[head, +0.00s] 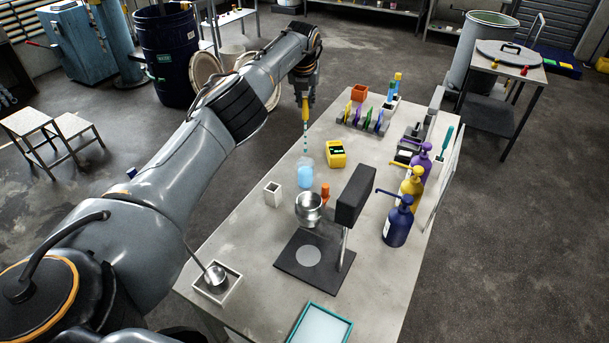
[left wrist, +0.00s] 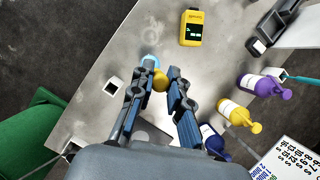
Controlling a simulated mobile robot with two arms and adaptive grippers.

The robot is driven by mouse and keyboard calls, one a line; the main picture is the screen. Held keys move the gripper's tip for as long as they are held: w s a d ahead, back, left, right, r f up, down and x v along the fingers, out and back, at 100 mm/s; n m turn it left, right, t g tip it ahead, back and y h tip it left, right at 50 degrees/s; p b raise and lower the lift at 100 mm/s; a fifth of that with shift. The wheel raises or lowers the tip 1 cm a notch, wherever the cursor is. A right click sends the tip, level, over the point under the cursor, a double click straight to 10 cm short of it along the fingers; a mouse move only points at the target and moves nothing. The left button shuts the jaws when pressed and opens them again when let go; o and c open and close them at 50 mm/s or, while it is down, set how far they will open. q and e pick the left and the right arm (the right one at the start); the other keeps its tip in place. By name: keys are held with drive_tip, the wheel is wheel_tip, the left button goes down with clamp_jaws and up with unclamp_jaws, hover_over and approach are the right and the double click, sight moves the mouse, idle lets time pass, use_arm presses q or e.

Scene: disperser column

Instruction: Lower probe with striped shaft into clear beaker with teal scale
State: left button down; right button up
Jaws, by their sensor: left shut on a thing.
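My left gripper (head: 304,98) is shut on the yellow handle of the probe (head: 305,114), which hangs upright with its striped shaft pointing down. The clear beaker (head: 305,175) with pale blue contents stands on the table directly below in the head view. The shaft's lower end shows near the beaker's rim; whether it is inside the rim is hard to tell. In the left wrist view, the yellow handle (left wrist: 160,83) sits between the fingers (left wrist: 157,77), and the beaker (left wrist: 150,61) shows partly behind them. The beaker's scale marks are too small to read. My right gripper is not in view.
A yellow meter (head: 335,153) stands right of the beaker. Several pump bottles (head: 397,222) line the right side. A rack (head: 362,120) stands behind.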

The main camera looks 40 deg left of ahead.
sight(305, 121)
use_arm(q)
drive_tip(key=shift+f+b, duration=1.4)
drive_tip(key=shift+f, duration=1)
drive_tip(key=shift+f+b, duration=1.65)
drive_tip(key=shift+f, duration=0.55)
drive_tip(key=shift+f+b, duration=2.2)
drive_tip(key=shift+f, duration=0.25)
drive_tip(key=c, duration=1.2)
unclamp_jaws()
